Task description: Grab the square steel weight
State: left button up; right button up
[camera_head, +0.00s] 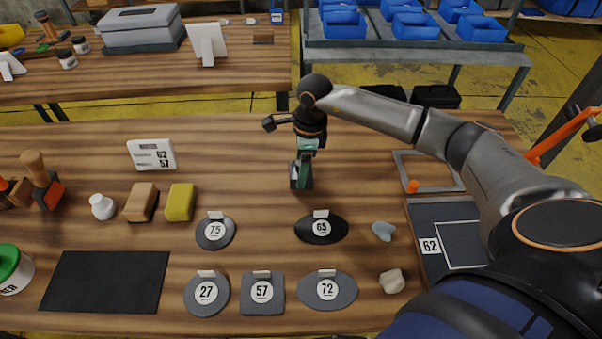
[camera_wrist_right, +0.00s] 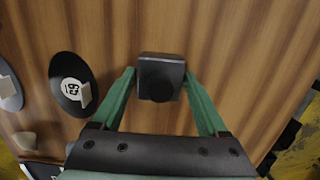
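A dark square steel weight (camera_wrist_right: 150,66) with a round knob shows in the right wrist view, between the tips of my right gripper's green fingers (camera_wrist_right: 159,74). In the head view, the dark weight (camera_head: 294,180) stands upright on the wooden table, partly hidden by my right gripper (camera_head: 302,170), which points down at it. The right fingers are apart, one on each side of the weight; I cannot tell whether they touch it. A flat grey square plate marked 57 (camera_head: 262,304) lies near the front edge. My left gripper is not in view.
Flat round and oval plates, including 63 (camera_head: 321,240) and 72 (camera_head: 327,303), lie in front of the gripper. A black mat (camera_head: 108,282) lies front left. A dark tray marked 62 (camera_head: 457,213) is at the right.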

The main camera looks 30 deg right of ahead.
grip_shut()
dwell(0.4)
jog(key=shift+w+r, duration=0.15)
